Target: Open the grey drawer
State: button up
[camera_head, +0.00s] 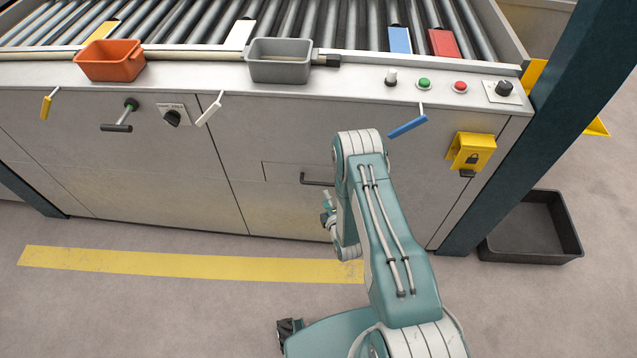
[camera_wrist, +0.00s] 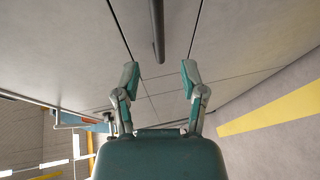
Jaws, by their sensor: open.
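The grey drawer (camera_head: 284,174) is a flat panel in the machine's front, outlined by thin seams and looking flush with it. Its dark bar handle (camera_head: 317,182) sits just left of my arm in the head view. The right part of the drawer is hidden behind my arm. In the wrist view the handle (camera_wrist: 157,30) reaches down from the top edge, between and beyond my fingertips. My gripper (camera_wrist: 159,76) is open and empty, apart from the handle. In the head view my gripper (camera_head: 327,208) shows partly, below the handle.
A blue lever (camera_head: 408,126), a white lever (camera_head: 209,112) and a yellow padlock box (camera_head: 471,152) project from the front. Grey (camera_head: 279,68) and orange (camera_head: 110,64) bins stand on the ledge. A black crate (camera_head: 532,230) is on the floor at right. Floor at left is clear.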

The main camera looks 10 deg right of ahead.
aim_at(319, 183)
jog(key=w, duration=0.2)
jog(key=w+f, duration=0.1)
jog(key=w, duration=0.5)
jog(key=shift+a+f, duration=0.25)
jog(key=shift+a, duration=0.1)
jog(key=shift+s, duration=0.1)
grip_shut()
